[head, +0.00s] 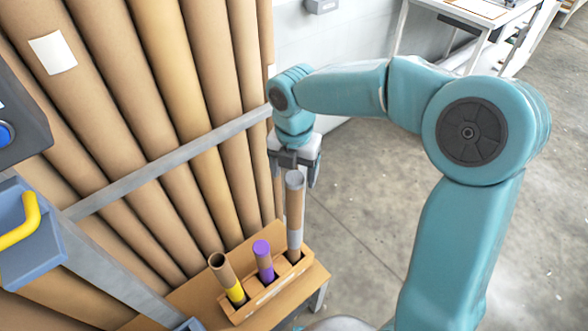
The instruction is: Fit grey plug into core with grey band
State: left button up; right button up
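The core with the grey band (294,215) stands upright in the right slot of a small wooden rack. Its top end looks greyish; I cannot tell clearly whether that is the grey plug seated in it. My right gripper (295,172) is at this top end, with its dark fingers spread wider than the tube, one on each side. It looks open, and I see no plug between the fingers. My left gripper is out of view.
In the rack (262,300), a core with a purple band (264,262) has a purple top, and a core with a yellow band (226,277) has an open dark end. Large cardboard tubes (150,120) lean behind a metal rail (170,165). Floor at right is clear.

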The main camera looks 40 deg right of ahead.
jog(key=shift+r, duration=0.1)
notch_tip(320, 180, up, 16)
jog(key=p, duration=0.1)
jog(key=shift+p, duration=0.35)
jog(key=shift+r, duration=0.1)
jog(key=shift+s, duration=0.1)
dwell(0.5)
